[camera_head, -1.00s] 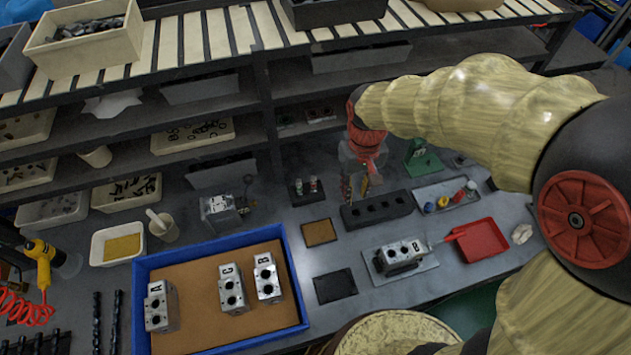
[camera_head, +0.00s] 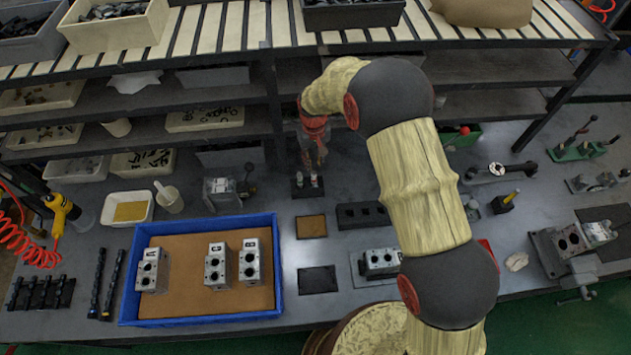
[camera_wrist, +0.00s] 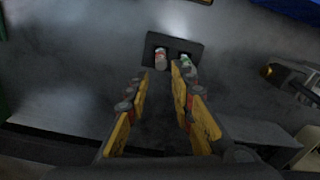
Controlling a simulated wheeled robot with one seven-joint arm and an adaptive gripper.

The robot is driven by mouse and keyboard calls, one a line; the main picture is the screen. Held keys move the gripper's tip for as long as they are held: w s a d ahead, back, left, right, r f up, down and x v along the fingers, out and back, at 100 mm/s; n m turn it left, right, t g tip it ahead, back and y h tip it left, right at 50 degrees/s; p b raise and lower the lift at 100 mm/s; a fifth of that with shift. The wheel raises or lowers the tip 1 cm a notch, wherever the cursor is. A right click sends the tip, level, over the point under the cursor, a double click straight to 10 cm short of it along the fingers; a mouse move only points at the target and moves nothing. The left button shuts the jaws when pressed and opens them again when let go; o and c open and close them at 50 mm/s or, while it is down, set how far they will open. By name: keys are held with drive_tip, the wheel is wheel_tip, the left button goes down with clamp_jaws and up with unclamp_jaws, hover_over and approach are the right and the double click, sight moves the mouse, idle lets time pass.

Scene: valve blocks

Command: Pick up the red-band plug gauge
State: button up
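The red-band plug gauge (camera_wrist: 160,61) stands in a small black holder (camera_wrist: 154,40) in the wrist view. A green-band plug gauge (camera_wrist: 186,62) stands beside it on the right. In the head view the holder (camera_head: 307,192) is on the bench below my gripper; the bands are too small there to tell apart. My gripper (camera_wrist: 159,72) is open and empty. Its yellow fingers point toward the holder, with the red-band gauge ahead between the fingertips and the green-band one near the right fingertip. I see no contact. In the head view my gripper (camera_head: 313,160) hangs just behind the holder.
A blue tray (camera_head: 128,290) with several metal valve blocks is at the front left. A brown pad (camera_head: 312,226) and a black block with holes (camera_head: 362,215) lie near the holder. Shelving (camera_head: 180,91) rises behind. A dark cabled item (camera_wrist: 290,82) is right of the holder in the wrist view.

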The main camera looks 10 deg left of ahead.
sight(314, 173)
wheel_tip(314, 173, down, 2)
drive_tip(key=shift+f, duration=0.1)
drive_tip(key=shift+s+f, duration=0.1)
drive_tip(key=shift+f, duration=2.45)
drive_tip(key=shift+c, duration=0.4)
clamp_jaws()
